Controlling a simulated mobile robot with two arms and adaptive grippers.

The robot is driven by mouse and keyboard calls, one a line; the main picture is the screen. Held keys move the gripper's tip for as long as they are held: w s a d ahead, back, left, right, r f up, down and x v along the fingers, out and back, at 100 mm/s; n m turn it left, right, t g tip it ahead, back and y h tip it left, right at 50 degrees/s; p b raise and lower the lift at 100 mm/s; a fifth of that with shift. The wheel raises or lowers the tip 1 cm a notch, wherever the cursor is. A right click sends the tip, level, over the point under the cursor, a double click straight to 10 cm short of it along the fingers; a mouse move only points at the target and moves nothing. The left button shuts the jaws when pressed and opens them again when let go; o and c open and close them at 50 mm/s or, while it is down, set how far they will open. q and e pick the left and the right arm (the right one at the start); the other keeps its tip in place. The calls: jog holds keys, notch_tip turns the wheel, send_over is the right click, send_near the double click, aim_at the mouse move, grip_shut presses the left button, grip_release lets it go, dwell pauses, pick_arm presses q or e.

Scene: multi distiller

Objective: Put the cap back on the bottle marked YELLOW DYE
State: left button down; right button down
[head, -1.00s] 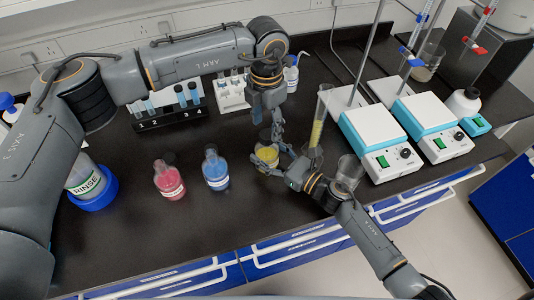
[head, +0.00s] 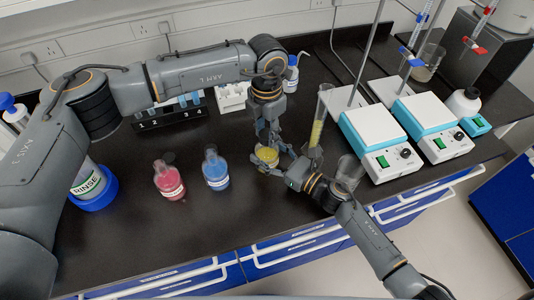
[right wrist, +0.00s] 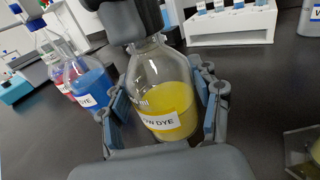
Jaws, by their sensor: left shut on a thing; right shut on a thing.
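The YELLOW DYE bottle (head: 266,155) stands upright on the black bench, clear glass with yellow liquid. In the right wrist view the bottle (right wrist: 166,98) sits between the fingers of my right gripper (right wrist: 163,85), shut around its body, label facing the camera. My right gripper (head: 277,160) reaches it from the lower right in the head view. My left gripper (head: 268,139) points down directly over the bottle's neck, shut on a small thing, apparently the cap. The cap itself is hidden by the fingers. I cannot tell whether it touches the bottle's mouth.
A red bottle (head: 169,182) and a blue bottle (head: 215,172) stand to the left. A graduated cylinder (head: 318,125) and a glass beaker (head: 348,172) stand close on the right. Two hotplates (head: 378,130) are further right. A white rack (head: 232,97) is behind. The front middle bench is clear.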

pick_arm(q)
jog(key=c, duration=0.8)
grip_release()
jog(key=shift+r, duration=0.1)
notch_tip(320, 180, up, 12)
pick_arm(e)
jog(key=shift+c, duration=1.1)
grip_release()
jog(key=shift+d, duration=0.1)
jog(key=v, duration=1.2)
